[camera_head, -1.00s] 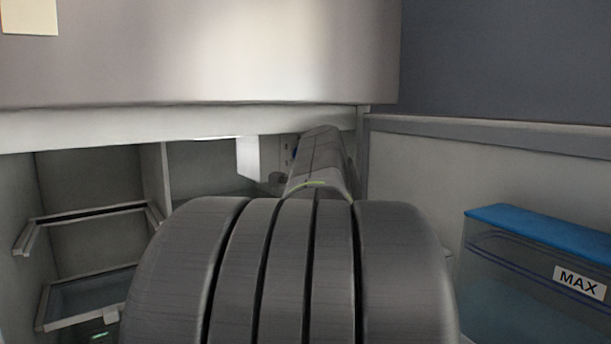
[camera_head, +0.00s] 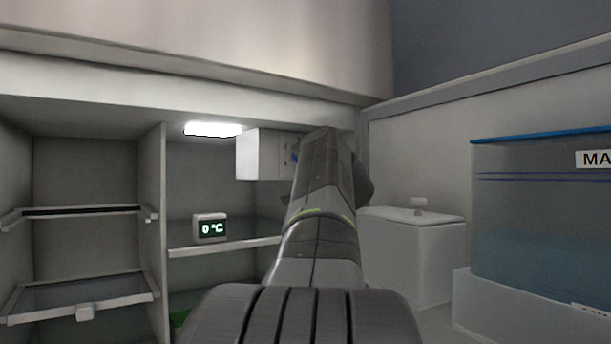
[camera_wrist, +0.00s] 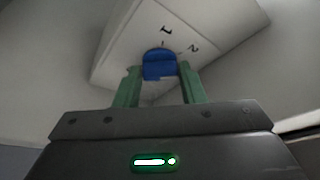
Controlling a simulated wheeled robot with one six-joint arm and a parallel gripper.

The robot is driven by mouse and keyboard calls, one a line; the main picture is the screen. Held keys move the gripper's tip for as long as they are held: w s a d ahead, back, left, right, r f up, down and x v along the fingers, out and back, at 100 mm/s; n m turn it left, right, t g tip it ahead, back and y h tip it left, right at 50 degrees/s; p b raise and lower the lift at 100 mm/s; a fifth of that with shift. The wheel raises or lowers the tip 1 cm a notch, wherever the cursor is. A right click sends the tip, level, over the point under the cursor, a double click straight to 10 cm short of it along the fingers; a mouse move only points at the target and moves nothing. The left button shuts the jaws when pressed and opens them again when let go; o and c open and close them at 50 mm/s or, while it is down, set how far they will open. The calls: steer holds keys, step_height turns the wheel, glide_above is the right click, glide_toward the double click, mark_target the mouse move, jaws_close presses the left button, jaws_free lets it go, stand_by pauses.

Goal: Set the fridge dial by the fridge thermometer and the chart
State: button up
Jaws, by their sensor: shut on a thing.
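The fridge thermometer (camera_head: 209,228) stands on a shelf in the right-hand compartment, and its lit display reads 0 °C. The white dial housing (camera_head: 262,155) hangs near the fridge ceiling, with a bit of blue showing at its right side beside my arm. In the wrist view the blue dial (camera_wrist: 159,62) sits on the housing's face, with the marks 1 and 2 near it. My gripper (camera_wrist: 160,82) has its two green fingers on either side of the dial, shut on it. Other marks are hidden. The head view hides my fingertips behind my arm. No chart is in view.
A lit lamp (camera_head: 213,129) is on the fridge ceiling, left of the housing. Shelves (camera_head: 85,290) fill the left compartment. On the right are a white lidded box (camera_head: 412,250) and a clear blue-topped container (camera_head: 540,215) with a partly cut-off label.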

steer(key=shift+n+b, duration=0.4)
steer(key=shift+b, duration=0.15)
steer(key=o, duration=1)
steer(key=shift+s+f, duration=0.1)
